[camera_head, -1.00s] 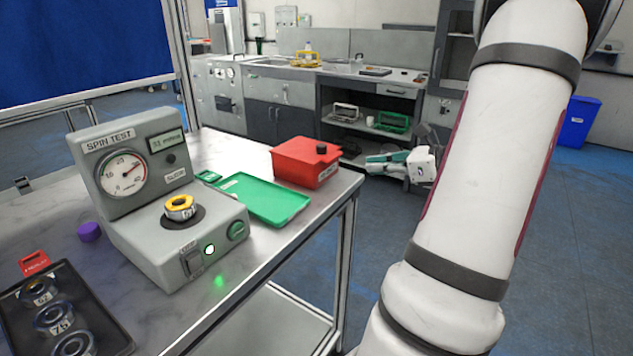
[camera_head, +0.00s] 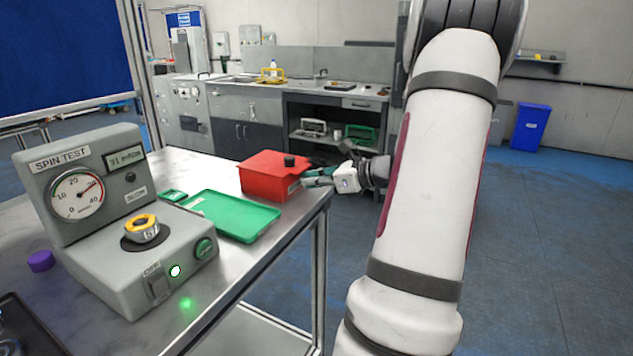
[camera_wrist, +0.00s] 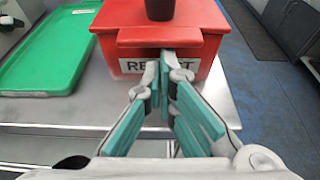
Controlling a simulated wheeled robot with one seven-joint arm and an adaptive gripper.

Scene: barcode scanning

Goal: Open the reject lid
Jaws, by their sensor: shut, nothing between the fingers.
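The red reject box (camera_head: 270,180) stands at the table's right end, with its lid (camera_head: 275,163) down and a dark knob (camera_head: 290,161) on top. In the wrist view the box front carries a white label (camera_wrist: 132,66) reading REJECT, partly hidden by my fingers, and the knob (camera_wrist: 160,8) shows at the top edge. My gripper (camera_head: 306,178) is shut and empty, its green fingers at the box's labelled side, below the lid's edge. In the wrist view the fingertips (camera_wrist: 166,62) overlap the label; I cannot tell whether they touch the box.
A green tray (camera_head: 232,215) lies beside the box. The grey spin tester (camera_head: 85,195) holds a yellow-topped bearing (camera_head: 143,229). A purple cap (camera_head: 41,261) and a dark tray (camera_head: 25,325) are at left. Floor right of the table (camera_head: 325,195) is open.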

